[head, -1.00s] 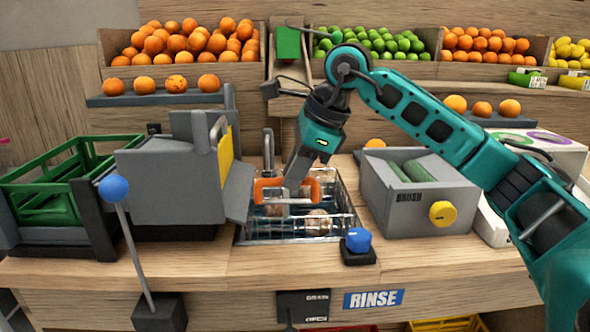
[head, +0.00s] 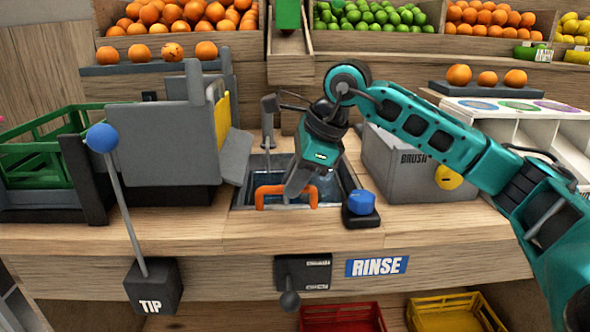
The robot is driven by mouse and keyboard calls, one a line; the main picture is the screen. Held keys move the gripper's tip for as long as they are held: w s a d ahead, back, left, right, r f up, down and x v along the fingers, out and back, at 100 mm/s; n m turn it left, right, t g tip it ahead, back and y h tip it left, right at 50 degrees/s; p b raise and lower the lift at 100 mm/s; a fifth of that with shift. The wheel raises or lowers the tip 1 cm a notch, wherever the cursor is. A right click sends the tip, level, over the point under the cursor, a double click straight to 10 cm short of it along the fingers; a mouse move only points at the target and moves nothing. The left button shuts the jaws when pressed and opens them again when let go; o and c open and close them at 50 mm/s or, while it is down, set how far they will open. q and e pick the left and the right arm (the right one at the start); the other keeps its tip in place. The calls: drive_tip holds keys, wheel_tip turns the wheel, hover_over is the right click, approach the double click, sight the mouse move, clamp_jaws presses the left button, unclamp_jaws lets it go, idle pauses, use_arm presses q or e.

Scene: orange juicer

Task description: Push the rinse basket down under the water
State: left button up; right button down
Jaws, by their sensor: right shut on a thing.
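The rinse basket's orange handle (head: 269,190) shows in the sink (head: 239,199) at the middle of the counter. The basket's wire body is not visible below it; bluish water (head: 262,174) shows around it. My right gripper (head: 295,190) points down into the sink and is shut on the orange handle. Its fingertips partly cover the handle's middle. My left gripper is not in view.
A blue knob (head: 361,202) stands right of the sink, with a grey brush box (head: 400,170) behind it. A grey tipping bin (head: 165,145) and a blue-balled lever (head: 102,138) stand left. A grey faucet (head: 268,125) rises behind the sink.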

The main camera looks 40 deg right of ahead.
drive_tip(key=shift+s+f, duration=0.15)
drive_tip(key=shift+f, duration=0.25)
drive_tip(key=c, duration=1.4)
unclamp_jaws()
drive_tip(key=o, duration=0.3)
drive_tip(key=shift+r, duration=0.2)
drive_tip(key=p+v, duration=0.3)
drive_tip(key=v, duration=0.9)
drive_tip(key=shift+r, duration=0.4)
drive_tip(key=shift+d, duration=0.1)
